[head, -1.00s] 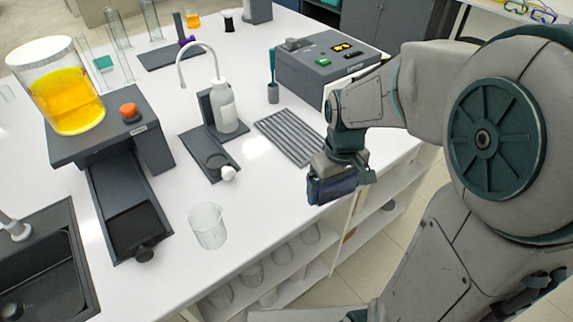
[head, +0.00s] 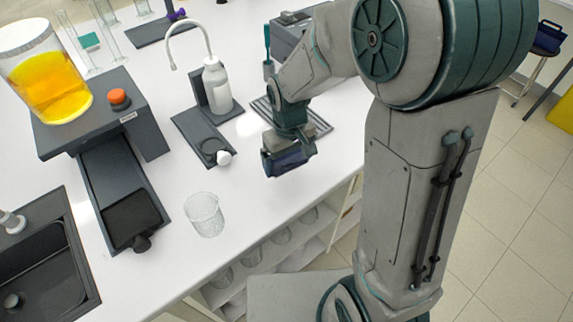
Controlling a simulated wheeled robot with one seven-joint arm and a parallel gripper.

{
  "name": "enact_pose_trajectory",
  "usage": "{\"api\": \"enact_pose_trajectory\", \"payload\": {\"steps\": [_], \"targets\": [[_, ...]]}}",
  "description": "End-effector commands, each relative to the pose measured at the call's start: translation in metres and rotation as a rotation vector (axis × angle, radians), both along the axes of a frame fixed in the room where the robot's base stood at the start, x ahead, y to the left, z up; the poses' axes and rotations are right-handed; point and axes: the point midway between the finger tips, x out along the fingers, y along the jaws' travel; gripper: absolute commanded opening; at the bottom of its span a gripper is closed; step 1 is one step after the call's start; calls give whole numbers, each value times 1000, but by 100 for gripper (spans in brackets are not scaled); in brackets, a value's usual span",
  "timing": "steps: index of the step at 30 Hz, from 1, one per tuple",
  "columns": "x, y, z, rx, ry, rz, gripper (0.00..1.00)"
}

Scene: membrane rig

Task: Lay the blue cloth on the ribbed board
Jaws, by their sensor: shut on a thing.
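My gripper (head: 287,151) is shut on a folded dark blue cloth (head: 290,161), which shows at the fingertips. It holds the cloth near the front edge of the white bench, on the near side of the ribbed board. The grey ribbed board (head: 317,122) lies flat on the bench, just behind my gripper. My wrist and forearm hide its middle, so only its left and right ends show. The cloth looks apart from the board; its height above the bench is hard to tell.
A wash bottle (head: 217,88) on a dark stand is left of the board. A glass beaker (head: 204,214) stands near the front edge. A dark instrument box (head: 288,43) is behind my arm. An orange-filled vessel (head: 52,88) and a sink (head: 45,250) are at left.

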Motion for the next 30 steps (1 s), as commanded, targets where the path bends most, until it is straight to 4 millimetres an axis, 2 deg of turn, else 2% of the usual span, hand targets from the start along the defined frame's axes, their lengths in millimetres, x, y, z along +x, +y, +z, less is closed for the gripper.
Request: {"api": "enact_pose_trajectory", "payload": {"steps": [5, 12, 15, 27, 28, 30], "targets": [[4, 6, -7, 0, 1, 0, 69], [4, 5, -37, -2, 4, -1, 69], [4, 6, -44, -1, 2, -1, 69], [5, 6, -50, -1, 0, -1, 69], [5, 6, -49, -1, 0, -1, 100], [5, 6, -49, -1, 0, -1, 100]]}}
